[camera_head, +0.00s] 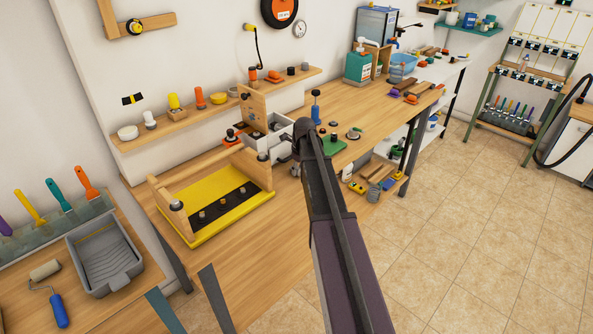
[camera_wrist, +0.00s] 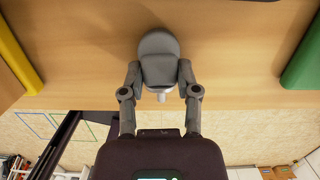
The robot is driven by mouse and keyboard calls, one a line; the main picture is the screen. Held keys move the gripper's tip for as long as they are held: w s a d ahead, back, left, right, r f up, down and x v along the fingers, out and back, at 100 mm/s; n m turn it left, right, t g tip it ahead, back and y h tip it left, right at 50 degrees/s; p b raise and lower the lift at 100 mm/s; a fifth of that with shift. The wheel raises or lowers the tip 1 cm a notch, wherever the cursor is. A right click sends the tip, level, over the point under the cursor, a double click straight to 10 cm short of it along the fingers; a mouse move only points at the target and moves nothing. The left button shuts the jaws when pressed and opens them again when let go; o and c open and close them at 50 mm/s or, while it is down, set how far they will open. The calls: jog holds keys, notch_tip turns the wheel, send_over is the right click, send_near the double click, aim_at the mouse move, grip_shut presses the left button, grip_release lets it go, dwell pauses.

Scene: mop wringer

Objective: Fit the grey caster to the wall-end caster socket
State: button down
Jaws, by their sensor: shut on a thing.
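The grey caster (camera_wrist: 159,62) is in the wrist view, a rounded grey body with a short pale stem pointing back toward the palm. My gripper (camera_wrist: 160,78) is shut on it, one finger on each side. The wooden bench top (camera_wrist: 90,55) lies behind it; I cannot tell if the caster touches it. In the head view my arm covers part of the bench, and my gripper (camera_head: 288,157) is small and dark beside the white box. A yellow tray (camera_head: 205,228) with a dark strip and several round pegs lies to its left. I cannot make out which part is the wall-end caster socket.
The white box (camera_head: 275,137) and an upright wooden board (camera_head: 254,108) stand near my gripper. A green block (camera_head: 333,144) lies to the right. A wall shelf (camera_head: 185,118) holds several small items. Bare bench top (camera_head: 250,240) shows in front of the yellow tray.

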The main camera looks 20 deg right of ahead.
aim_at(298, 168)
jog(key=shift+r, duration=0.15)
notch_tip(298, 168, up, 2)
jog(key=shift+r+p, duration=0.1)
jog(key=shift+p, duration=1.1)
jog(key=shift+r+p, duration=0.8)
jog(key=s+d, duration=0.2)
jog(key=s, duration=0.5)
jog(key=s+d, duration=0.3)
jog(key=s, duration=0.5)
jog(key=shift+d+r+p, duration=0.2)
jog(key=shift+r+p, duration=0.2)
jog(key=c, duration=1)
grip_release()
grip_shut()
jog(key=shift+s, duration=0.1)
